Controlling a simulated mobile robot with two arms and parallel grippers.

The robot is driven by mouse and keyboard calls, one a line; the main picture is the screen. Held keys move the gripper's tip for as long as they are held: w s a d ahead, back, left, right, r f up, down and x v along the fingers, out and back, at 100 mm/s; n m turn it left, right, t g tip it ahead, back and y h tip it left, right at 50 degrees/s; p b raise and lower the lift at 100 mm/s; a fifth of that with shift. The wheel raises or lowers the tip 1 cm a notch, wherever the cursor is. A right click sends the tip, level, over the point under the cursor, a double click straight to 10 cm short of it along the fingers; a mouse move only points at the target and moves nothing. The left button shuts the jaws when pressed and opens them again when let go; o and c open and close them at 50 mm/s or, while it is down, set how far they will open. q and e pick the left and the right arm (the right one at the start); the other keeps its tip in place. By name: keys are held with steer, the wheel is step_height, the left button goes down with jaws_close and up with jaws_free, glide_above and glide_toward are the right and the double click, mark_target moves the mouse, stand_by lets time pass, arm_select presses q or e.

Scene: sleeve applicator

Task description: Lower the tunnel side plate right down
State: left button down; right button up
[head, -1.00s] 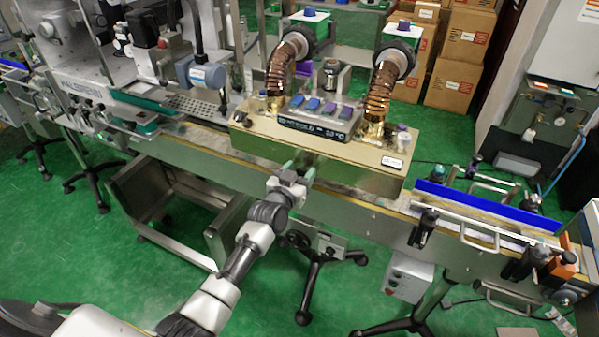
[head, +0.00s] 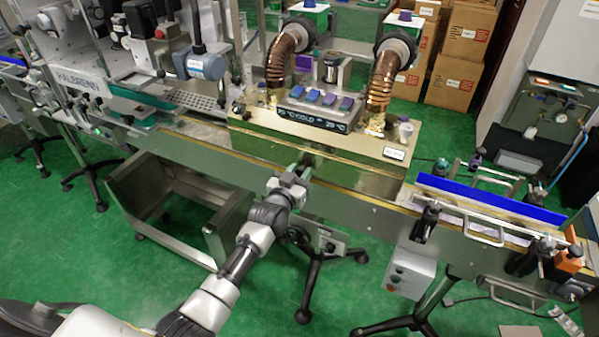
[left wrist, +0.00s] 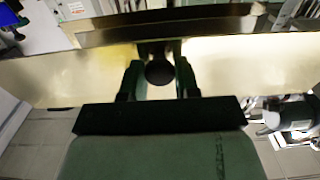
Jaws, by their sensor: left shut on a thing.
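The tunnel (head: 350,145) is a brass-coloured box over the conveyor in the head view. Its side plate (head: 262,146) is on the face towards me. It also fills a wide pale-gold band in the left wrist view (left wrist: 60,75). My left gripper (head: 300,169) is at the middle of this plate. In the left wrist view its two green fingers (left wrist: 159,78) are shut on a round dark knob (left wrist: 159,71) in front of the plate. I cannot tell how far the plate's lower edge is from the conveyor. My right gripper is not in view.
Two ribbed copper ducts (head: 381,85) and a control panel with a display (head: 312,118) are on top of the tunnel. The conveyor (head: 345,208) runs on both sides. A blue guide rail (head: 490,200) stands at right, and a steel cart (head: 180,205) is below left.

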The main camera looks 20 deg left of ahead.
arm_select(q)
step_height(320, 180, down, 3)
steer(key=shift+s+r, duration=0.1)
steer(key=shift+r, duration=0.05)
steer(key=c, duration=0.8)
jaws_free()
steer(key=shift+r, duration=0.1)
steer(key=s, duration=0.7)
steer(key=s+b, duration=0.1)
steer(key=s, duration=0.2)
steer(key=shift+s+a, duration=0.35)
steer(key=shift+a, duration=0.05)
